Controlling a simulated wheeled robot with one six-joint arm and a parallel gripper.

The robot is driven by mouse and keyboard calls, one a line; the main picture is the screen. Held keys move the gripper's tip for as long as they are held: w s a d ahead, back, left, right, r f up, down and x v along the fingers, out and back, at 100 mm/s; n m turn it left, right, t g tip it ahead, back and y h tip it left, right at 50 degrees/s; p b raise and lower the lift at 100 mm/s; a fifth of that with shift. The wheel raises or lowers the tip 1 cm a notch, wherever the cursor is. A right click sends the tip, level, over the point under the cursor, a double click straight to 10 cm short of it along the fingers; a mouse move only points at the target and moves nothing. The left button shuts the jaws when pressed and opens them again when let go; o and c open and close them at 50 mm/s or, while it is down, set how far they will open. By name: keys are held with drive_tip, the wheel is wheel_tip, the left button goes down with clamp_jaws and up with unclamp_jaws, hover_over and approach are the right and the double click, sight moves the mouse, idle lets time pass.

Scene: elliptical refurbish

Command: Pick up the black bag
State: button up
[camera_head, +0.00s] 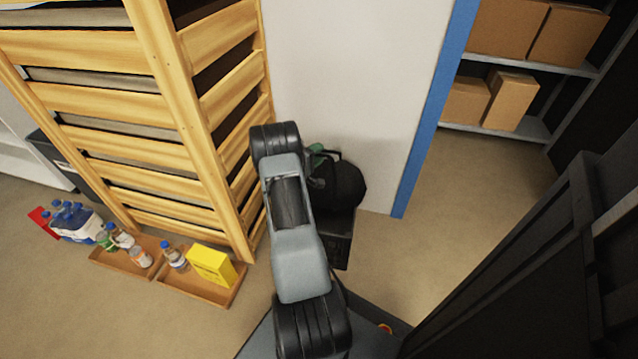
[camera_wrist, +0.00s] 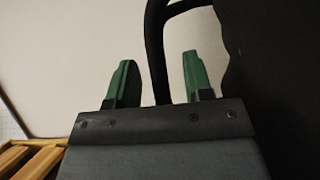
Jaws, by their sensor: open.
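The black bag (camera_head: 345,186) sits on top of a dark crate (camera_head: 340,240) against the white wall, partly hidden behind my arm in the head view. In the wrist view, the bag's dark body (camera_wrist: 275,80) fills the right side, and its black handle (camera_wrist: 156,50) rises between the two green fingers. My gripper (camera_wrist: 158,80) is open, with one finger on each side of the handle strap. Neither finger visibly presses on the strap. In the head view, a green fingertip of my gripper (camera_head: 317,149) shows beside the bag's handle; the rest is hidden by my arm.
A wooden slatted rack (camera_head: 110,90) stands close to my arm on the left. Wooden trays (camera_head: 205,289) with bottles and a yellow box (camera_head: 211,264) lie on the floor. A blue door frame (camera_head: 433,110) is to the right, with shelved cardboard boxes (camera_head: 510,100) beyond. Open floor lies right of the crate.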

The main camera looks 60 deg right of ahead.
clamp_jaws()
idle(0.4)
idle(0.9)
drive_tip(key=shift+w+r, duration=0.1)
